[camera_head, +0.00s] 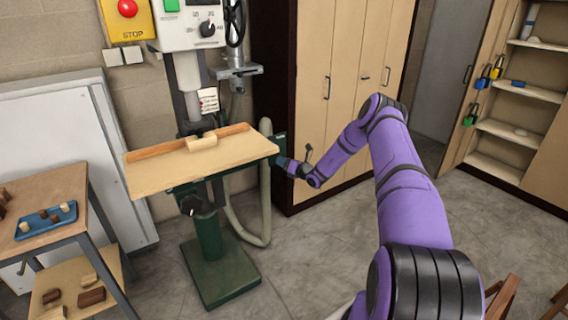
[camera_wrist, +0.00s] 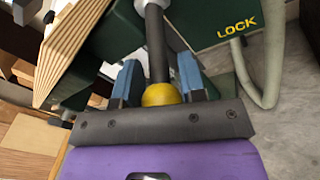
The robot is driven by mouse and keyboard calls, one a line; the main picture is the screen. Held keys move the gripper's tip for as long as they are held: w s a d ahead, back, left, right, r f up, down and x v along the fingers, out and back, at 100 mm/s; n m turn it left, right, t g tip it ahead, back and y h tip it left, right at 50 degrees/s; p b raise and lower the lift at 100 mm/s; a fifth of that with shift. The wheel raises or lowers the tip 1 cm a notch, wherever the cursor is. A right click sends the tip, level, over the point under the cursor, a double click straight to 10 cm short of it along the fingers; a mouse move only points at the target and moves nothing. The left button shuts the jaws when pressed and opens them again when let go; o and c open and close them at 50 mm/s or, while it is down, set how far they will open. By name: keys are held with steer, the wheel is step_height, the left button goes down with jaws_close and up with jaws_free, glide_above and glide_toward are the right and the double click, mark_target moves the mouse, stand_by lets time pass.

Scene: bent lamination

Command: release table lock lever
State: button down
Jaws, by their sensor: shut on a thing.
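The table lock lever (camera_wrist: 156,45) is a dark rod with a yellow ball knob (camera_wrist: 161,94) in the wrist view. My gripper (camera_wrist: 159,78) has its blue-grey fingers on either side of the rod and knob and is shut on the lever. A green part with the word LOCK (camera_wrist: 237,25) is just right of the lever. In the head view my gripper (camera_head: 284,163) is at the right edge of the drill press table (camera_head: 235,154). The lever cannot be made out there.
A wooden block (camera_head: 202,142) and a long strip (camera_head: 160,150) lie on the table. The table's plywood edge (camera_wrist: 72,50) is close to my gripper's left. A small bench (camera_head: 40,190) with a blue tray stands left. Tall cabinets (camera_head: 345,70) stand behind my arm.

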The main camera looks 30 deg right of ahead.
steer(key=shift+s+r+m+g+h, duration=0.15)
steer(key=shift+r+g, duration=0.45)
steer(key=shift+g, duration=0.1)
steer(key=shift+s+r+m+g+h, duration=0.15)
steer(key=shift+r+g, duration=0.45)
steer(key=shift+g, duration=0.1)
steer(key=shift+d+r+m+g, duration=0.1)
steer(key=shift+r+m+g, duration=0.2)
steer(key=shift+r+g, duration=0.9)
steer(key=shift+f, duration=0.2)
steer(key=c, duration=0.8)
jaws_free()
steer(key=shift+s, duration=0.1)
